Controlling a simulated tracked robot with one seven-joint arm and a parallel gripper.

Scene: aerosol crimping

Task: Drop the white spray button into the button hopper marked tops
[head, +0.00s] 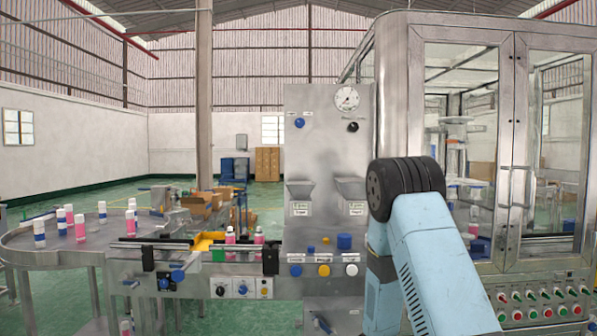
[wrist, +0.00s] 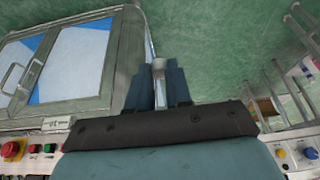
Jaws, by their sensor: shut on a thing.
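In the wrist view my gripper (wrist: 159,80) points away from the camera, with its two blue-grey fingers shut on a small whitish piece, the white spray button (wrist: 158,64). Only its top end shows between the fingertips. In the head view my blue arm stands at right of centre, and the gripper and button are not visible. Two grey hoppers, a left one (head: 300,188) and a right one (head: 350,187), are fixed to the steel panel. Each has a small white label, too small to read, so I cannot tell which says tops. Neither hopper shows in the wrist view.
A steel panel (head: 328,120) carries a gauge (head: 346,97), knobs and coloured buttons. A glazed machine cabinet (head: 468,150) stands at right, close to my arm. A round table (head: 75,237) with several pink, blue and white cans is at left, beside a conveyor (head: 190,268).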

